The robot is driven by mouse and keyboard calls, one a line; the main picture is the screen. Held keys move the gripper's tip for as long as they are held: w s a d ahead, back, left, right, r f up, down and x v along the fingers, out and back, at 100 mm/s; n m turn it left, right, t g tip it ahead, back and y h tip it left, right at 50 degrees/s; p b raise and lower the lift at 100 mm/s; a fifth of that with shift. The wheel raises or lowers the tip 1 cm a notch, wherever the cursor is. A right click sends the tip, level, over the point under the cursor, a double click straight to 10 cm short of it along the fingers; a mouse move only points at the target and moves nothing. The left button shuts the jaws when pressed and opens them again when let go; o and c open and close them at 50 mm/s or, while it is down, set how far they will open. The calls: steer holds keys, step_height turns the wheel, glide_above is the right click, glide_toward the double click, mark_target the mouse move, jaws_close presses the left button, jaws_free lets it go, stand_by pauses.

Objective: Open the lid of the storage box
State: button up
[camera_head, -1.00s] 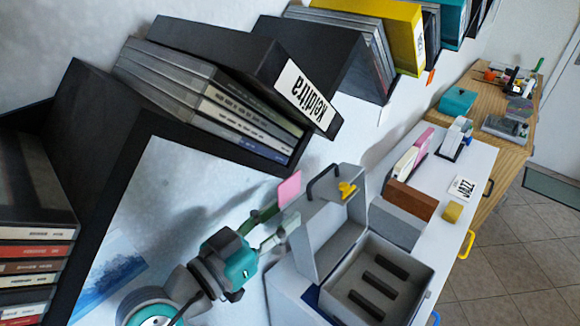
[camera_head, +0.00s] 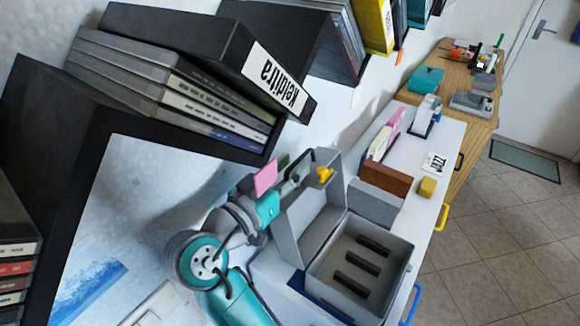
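The grey storage box (camera_head: 399,262) stands on the white counter with its lid (camera_head: 310,212) raised, and several dark bars lie inside. The lid stands up on the box's left side, with a dark handle (camera_head: 301,163) and a yellow latch (camera_head: 325,175) at its top edge. My gripper (camera_head: 287,180) is behind and left of the raised lid, close to its top edge and handle. The fingers are partly hidden by the lid, so I cannot tell whether they touch it or how far apart they are.
A brown block (camera_head: 386,180), a yellow block (camera_head: 427,187) and a white card (camera_head: 434,163) are beyond the box. A black shelf with disc cases (camera_head: 165,100) overhangs at upper left. A pink square (camera_head: 265,177) shows near my gripper. Floor is clear at right.

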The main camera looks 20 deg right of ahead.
steer(key=shift+d, duration=0.15)
jaws_close()
steer(key=shift+s+d+r, duration=0.2)
steer(key=shift+s+d, duration=0.1)
steer(key=shift+s, duration=0.15)
steer(key=shift+s+d+r, duration=0.2)
steer(key=shift+s+d, duration=0.05)
steer(key=shift+s, duration=0.15)
jaws_free()
steer(key=shift+a, duration=0.1)
steer(key=v, duration=1.1)
steer(key=shift+s+a, duration=0.25)
steer(key=shift+a, duration=0.05)
